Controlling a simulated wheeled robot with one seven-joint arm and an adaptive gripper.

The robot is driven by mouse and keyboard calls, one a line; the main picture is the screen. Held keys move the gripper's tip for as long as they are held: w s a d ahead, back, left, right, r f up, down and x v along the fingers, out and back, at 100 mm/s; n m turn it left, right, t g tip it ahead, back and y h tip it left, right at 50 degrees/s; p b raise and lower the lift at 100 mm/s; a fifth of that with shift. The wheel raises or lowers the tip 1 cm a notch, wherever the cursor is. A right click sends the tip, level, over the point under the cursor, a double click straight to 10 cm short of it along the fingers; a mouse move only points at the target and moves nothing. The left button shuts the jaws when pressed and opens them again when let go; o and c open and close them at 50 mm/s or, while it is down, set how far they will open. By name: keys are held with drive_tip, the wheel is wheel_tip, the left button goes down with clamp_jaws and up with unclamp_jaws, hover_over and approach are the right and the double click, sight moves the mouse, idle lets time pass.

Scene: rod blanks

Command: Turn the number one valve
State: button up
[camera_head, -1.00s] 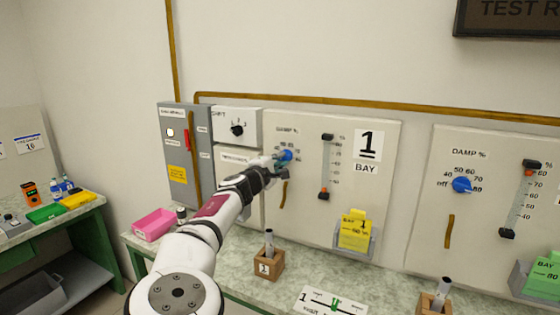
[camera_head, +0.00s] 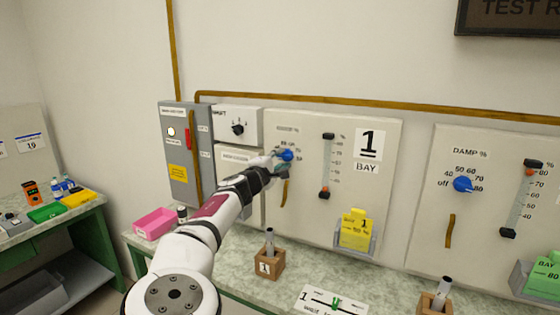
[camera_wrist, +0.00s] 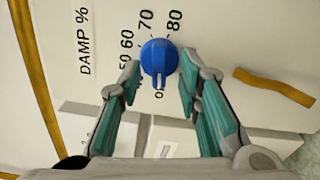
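The bay 1 panel (camera_head: 310,190) carries a blue knob (camera_head: 287,155) under a DAMP % scale. The knob also shows in the wrist view (camera_wrist: 158,60), with its ridge pointing down in that picture. My gripper (camera_head: 272,160) is at the knob. In the wrist view my gripper (camera_wrist: 160,80) is open, its teal fingers on both sides of the knob with gaps between. A white plate (camera_head: 333,301) marked 1, with a small green part (camera_head: 337,302), lies at the bench's front; its small lettering is too blurred to read surely.
A slider (camera_head: 326,165) and a yellow card holder (camera_head: 356,232) sit right of the knob. A brown strip (camera_head: 284,193) is below it. A wooden block with a rod (camera_head: 268,262) and a pink tray (camera_head: 154,223) stand on the bench. A second panel (camera_head: 490,240) is at right.

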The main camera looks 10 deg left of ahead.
drive_tip(key=v, duration=1.1)
drive_tip(key=shift+s, duration=0.25)
drive_tip(key=shift+a, duration=0.1)
